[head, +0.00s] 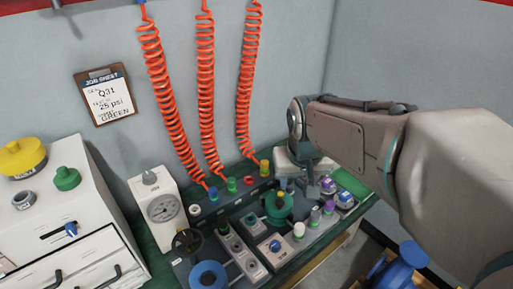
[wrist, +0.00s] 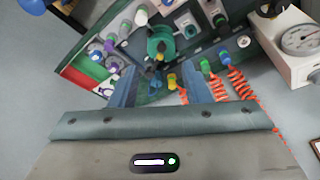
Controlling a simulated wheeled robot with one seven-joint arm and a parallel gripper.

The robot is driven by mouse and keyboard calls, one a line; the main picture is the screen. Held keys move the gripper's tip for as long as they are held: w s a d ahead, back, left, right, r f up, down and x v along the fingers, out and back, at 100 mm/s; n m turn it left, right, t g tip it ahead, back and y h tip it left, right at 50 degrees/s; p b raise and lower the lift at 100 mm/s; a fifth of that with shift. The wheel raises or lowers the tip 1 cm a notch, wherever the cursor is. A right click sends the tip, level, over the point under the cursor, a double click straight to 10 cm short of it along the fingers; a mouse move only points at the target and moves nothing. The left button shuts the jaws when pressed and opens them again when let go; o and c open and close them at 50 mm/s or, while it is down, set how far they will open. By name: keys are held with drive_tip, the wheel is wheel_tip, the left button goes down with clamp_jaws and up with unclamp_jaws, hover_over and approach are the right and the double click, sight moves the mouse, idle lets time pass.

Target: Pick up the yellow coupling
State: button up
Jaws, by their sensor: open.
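The yellow coupling (head: 265,167) is the small yellow end on the rightmost orange coiled hose (head: 247,90), at the back of the bench. In the wrist view the yellow coupling (wrist: 172,80) appears between my two fingers, with orange hose beside it. My gripper (head: 298,186) is over the back right of the bench, to the right of the coupling in the head view. In the wrist view my gripper (wrist: 169,73) has its fingers spread apart, with nothing held between them. How far the coupling lies beyond the fingertips is hard to tell.
Blue (head: 213,193) and green (head: 232,184) couplings end the other hoses. A green round part (head: 278,207), a blue knob (head: 209,275) and several small purple-topped and white-topped items crowd the bench. A gauge box (head: 163,208) and white cabinet (head: 62,225) stand left.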

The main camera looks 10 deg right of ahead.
drive_tip(key=w+f+b, duration=0.2)
drive_tip(key=w+f, duration=0.1)
drive_tip(key=w, duration=0.9)
drive_tip(key=m+t+b, duration=0.1)
drive_tip(key=m+b, duration=0.1)
drive_tip(key=b, duration=0.3)
hover_over(265, 161)
drive_tip(key=s+a, duration=0.1)
drive_tip(key=s, duration=0.4)
wheel_tip(265, 161, down, 17)
drive_tip(key=shift+h, duration=0.4)
drive_tip(key=x, duration=1.3)
drive_tip(key=shift+a+f, duration=0.2)
drive_tip(key=shift+f, duration=0.05)
drive_tip(key=c, duration=0.8)
